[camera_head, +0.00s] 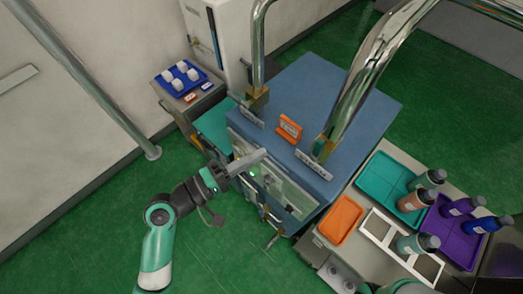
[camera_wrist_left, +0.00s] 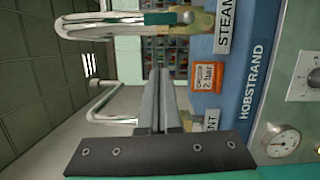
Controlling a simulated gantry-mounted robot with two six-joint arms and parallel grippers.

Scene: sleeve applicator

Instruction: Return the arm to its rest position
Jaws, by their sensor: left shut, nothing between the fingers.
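My left arm comes up from the lower left in the head view. Its gripper (camera_head: 262,154) is shut and empty, just in front of the control panel of the blue machine (camera_head: 330,88). In the left wrist view the gripper fingers (camera_wrist_left: 163,72) lie together with nothing between them. The machine's "HOBSTRAND" front (camera_wrist_left: 252,80) and a pressure gauge (camera_wrist_left: 284,142) show to their right. I cannot tell from the head view whether the fingertips touch the panel. My right gripper is not in view.
Shiny pipes (camera_head: 365,75) rise from the machine top beside an orange label (camera_head: 289,128). A blue tray (camera_head: 162,77) with white items stands at the left. Teal (camera_head: 377,172), orange (camera_head: 340,219) and purple trays (camera_head: 457,248) and several bottles stand at the right. Green floor (camera_head: 110,225) lies open at the lower left.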

